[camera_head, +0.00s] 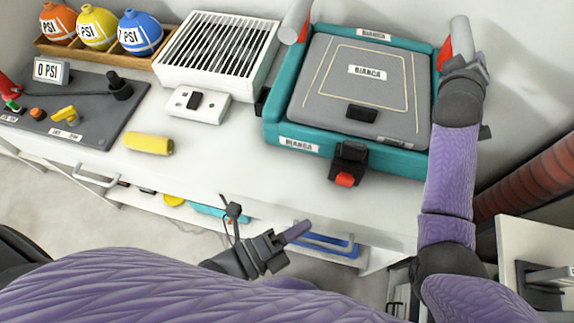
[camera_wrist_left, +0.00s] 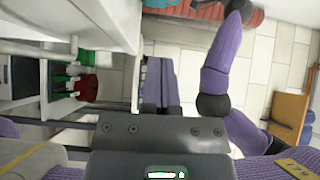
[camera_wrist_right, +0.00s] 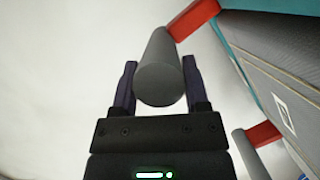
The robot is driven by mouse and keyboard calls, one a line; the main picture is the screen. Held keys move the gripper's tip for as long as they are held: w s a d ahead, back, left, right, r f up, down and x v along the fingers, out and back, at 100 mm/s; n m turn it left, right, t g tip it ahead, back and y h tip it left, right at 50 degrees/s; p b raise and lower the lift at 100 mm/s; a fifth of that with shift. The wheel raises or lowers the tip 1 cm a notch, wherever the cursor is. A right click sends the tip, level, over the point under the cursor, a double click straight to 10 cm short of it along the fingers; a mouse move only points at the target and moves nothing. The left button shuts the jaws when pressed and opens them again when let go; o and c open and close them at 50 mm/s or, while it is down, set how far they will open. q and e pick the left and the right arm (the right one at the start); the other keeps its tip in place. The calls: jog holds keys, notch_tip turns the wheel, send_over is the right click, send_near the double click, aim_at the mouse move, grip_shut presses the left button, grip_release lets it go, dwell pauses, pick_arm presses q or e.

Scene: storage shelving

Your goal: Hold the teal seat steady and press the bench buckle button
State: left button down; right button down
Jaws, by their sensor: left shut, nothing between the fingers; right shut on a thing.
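The teal seat (camera_head: 277,128) with a grey pad (camera_head: 325,85) lies on the white bench at the right. It has a grey handle on a red bracket at each side. The black buckle (camera_head: 349,155) with its red button (camera_head: 345,180) is at the seat's front edge. My right gripper (camera_head: 462,68) is shut on the right handle; the right wrist view shows this grey handle (camera_wrist_right: 160,82) between the fingers. My left gripper (camera_head: 298,230) is shut and empty, in front of the bench edge, below and left of the buckle. Its closed fingers (camera_wrist_left: 160,82) show in the left wrist view.
A white grille box (camera_head: 215,50), a white switch block (camera_head: 197,104) and a yellow cylinder (camera_head: 149,144) are left of the seat. Coloured PSI balls stand in a wooden rack (camera_head: 90,53). A grey board (camera_head: 85,115) lies at far left. The bench front near the buckle is clear.

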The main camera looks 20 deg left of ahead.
jog(key=shift+f, duration=0.3)
pick_arm(q)
jog(key=v, duration=0.2)
jog(key=shift+s+a, duration=0.25)
pick_arm(e)
grip_release()
jog(key=shift+r, duration=0.15)
